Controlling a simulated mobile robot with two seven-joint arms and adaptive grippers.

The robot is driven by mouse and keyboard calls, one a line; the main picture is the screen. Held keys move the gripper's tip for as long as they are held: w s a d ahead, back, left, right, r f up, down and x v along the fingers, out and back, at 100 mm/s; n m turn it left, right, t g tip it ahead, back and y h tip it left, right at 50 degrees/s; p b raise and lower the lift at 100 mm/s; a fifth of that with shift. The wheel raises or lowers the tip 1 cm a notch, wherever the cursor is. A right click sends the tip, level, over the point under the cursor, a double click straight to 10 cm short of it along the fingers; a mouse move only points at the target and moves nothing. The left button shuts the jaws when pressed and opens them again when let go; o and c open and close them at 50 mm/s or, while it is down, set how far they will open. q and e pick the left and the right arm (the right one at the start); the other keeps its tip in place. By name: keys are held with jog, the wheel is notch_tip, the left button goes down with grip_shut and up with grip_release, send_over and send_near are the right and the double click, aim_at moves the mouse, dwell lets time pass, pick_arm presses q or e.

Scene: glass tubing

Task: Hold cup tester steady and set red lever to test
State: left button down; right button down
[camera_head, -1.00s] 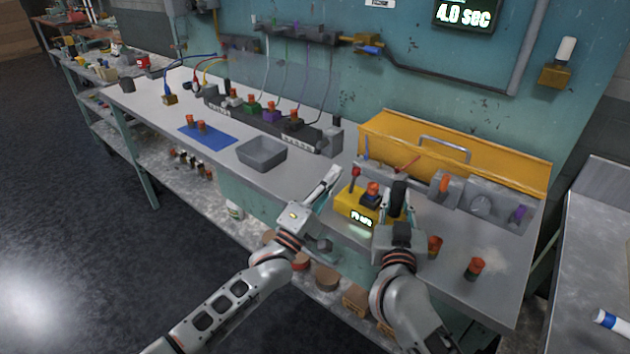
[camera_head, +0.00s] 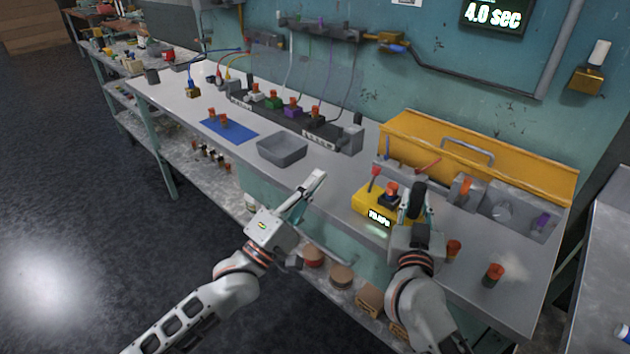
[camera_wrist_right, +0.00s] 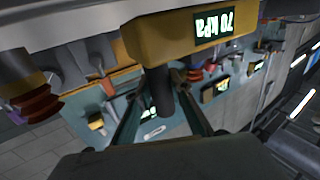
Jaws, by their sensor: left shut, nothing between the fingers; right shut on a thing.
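The yellow cup tester (camera_head: 366,206) sits at the bench's front edge, its lit display (camera_head: 380,218) facing front. The red lever (camera_head: 375,172) stands nearly upright on the tester's left side. An orange-red cup (camera_head: 391,188) sits on a dark block on its top. My right gripper (camera_head: 418,205) is shut on the tester's black handle (camera_head: 419,188); the dark cylinder (camera_wrist_right: 161,92) shows between its fingers in the wrist view. My left gripper (camera_head: 314,184) is shut and empty, left of the lever and apart from it.
A grey bin (camera_head: 282,149) and a blue mat (camera_head: 229,130) with orange-red cups lie to the left. A yellow toolbox-like case (camera_head: 480,150) stands behind the tester. Two orange-red cups (camera_head: 453,249) (camera_head: 494,273) stand at right. The wall display (camera_head: 493,15) reads 4.0 sec.

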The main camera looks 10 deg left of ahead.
jog(key=c, duration=1.7)
grip_release()
